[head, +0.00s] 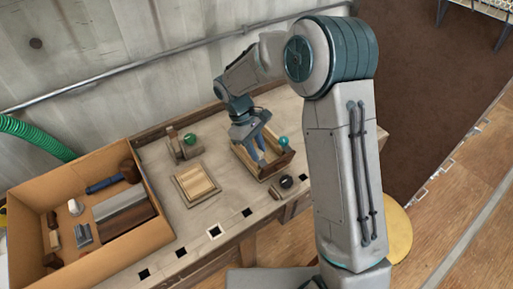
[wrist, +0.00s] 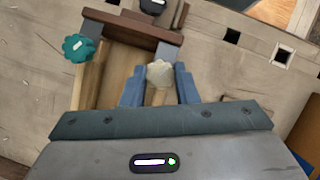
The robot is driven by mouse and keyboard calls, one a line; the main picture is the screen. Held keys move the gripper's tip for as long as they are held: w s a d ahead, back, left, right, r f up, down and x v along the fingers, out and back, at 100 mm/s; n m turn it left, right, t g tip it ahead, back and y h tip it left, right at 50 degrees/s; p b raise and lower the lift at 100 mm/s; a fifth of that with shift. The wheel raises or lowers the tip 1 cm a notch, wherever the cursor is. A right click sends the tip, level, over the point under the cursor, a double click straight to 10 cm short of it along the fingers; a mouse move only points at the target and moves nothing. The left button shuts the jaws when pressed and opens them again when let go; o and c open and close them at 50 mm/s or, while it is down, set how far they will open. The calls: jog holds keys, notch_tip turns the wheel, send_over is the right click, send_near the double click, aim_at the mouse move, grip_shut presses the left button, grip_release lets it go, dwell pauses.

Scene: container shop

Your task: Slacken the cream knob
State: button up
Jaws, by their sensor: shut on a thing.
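The cream knob (wrist: 160,73) is a small lobed knob in the middle of the wrist view, on a wooden frame. My gripper (wrist: 159,82) has its two blue fingers on either side of the knob and is shut on it. In the head view my gripper (head: 257,151) points down into the wooden frame (head: 277,169) on the bench. I cannot make out the cream knob there; the fingers seem to hide it.
A teal knob (wrist: 78,47) stands close by on the frame's left in the wrist view. A dark knob (wrist: 152,5) sits beyond the frame. A green-knobbed block (head: 190,138), a shallow wooden tray (head: 195,184) and a box of tools (head: 150,236) stand to the left.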

dwell(0.4)
jog(key=o, duration=1)
jog(key=v, duration=1.3)
jog(key=shift+a+r, duration=0.25)
jog(key=shift+r, duration=0.05)
jog(key=shift+w, duration=0.1)
jog(key=s+d+r+m+t+y, duration=0.1)
jog(key=s+d+m+t+y, duration=0.2)
jog(key=s+d+m, duration=0.8)
jog(key=s+d+t, duration=0.2)
jog(key=s+d, duration=0.5)
jog(key=s, duration=0.4)
jog(key=shift+d+r+y, duration=0.2)
jog(key=shift+d+y, duration=0.1)
jog(key=shift+d, duration=0.1)
